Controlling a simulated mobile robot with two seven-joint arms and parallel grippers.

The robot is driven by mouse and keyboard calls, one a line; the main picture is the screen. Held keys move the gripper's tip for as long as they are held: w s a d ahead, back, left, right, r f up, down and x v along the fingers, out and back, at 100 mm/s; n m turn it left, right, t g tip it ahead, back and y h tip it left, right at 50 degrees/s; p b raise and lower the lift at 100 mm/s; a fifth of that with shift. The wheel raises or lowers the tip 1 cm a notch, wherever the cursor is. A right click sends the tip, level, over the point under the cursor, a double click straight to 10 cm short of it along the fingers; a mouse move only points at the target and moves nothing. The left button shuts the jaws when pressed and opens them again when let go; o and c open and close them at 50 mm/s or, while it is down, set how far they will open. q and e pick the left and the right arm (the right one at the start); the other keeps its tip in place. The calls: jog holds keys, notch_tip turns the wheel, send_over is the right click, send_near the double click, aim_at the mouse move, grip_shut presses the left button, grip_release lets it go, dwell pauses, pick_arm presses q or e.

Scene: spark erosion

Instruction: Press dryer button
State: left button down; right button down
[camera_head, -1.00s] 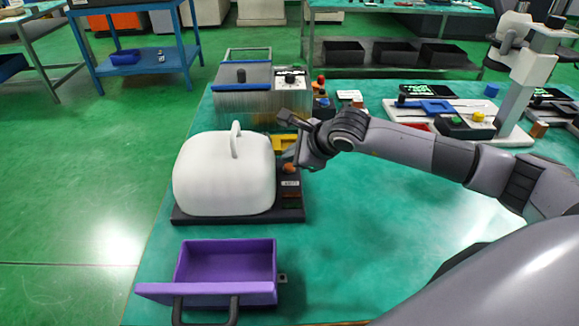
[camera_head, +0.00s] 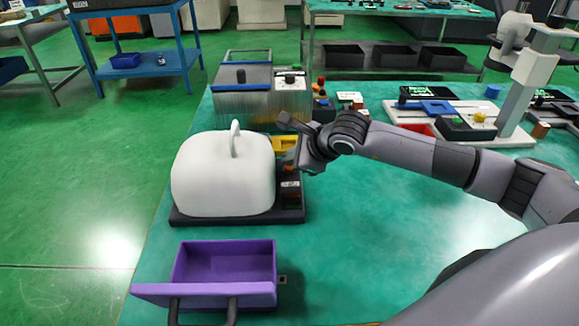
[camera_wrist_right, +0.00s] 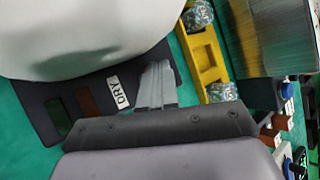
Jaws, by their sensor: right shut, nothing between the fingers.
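The dryer (camera_head: 222,175) is a white dome with a top handle on a black base, left of centre in the head view. The base's right strip carries a DRY label (camera_wrist_right: 118,92), with a dark brown rectangle (camera_wrist_right: 95,103) and a dark green one (camera_wrist_right: 58,118) beside it. My right gripper (camera_wrist_right: 157,85) is shut and empty, its fingertips over the strip's end beyond the label. An orange-red patch (camera_head: 289,168), perhaps the button, shows below the gripper in the head view; the wrist view hides it behind the fingers. Contact cannot be told. My left gripper is not in view.
A purple open bin (camera_head: 225,268) stands in front of the dryer. A yellow holder (camera_wrist_right: 207,50) lies just behind the strip. A metal box (camera_head: 258,95) with knobs stands farther back. The green table is clear in front of my right arm.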

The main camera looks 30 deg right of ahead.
jog(key=shift+f+b, duration=0.3)
jog(key=shift+b, duration=0.05)
jog(key=shift+r, duration=0.15)
dwell(0.5)
jog(key=shift+r+p, duration=0.35)
jog(key=shift+r, duration=0.4)
jog(key=shift+r, duration=0.1)
jog(key=shift+r+p, duration=1.2)
jog(key=shift+r, duration=1.2)
jog(key=shift+r, duration=0.1)
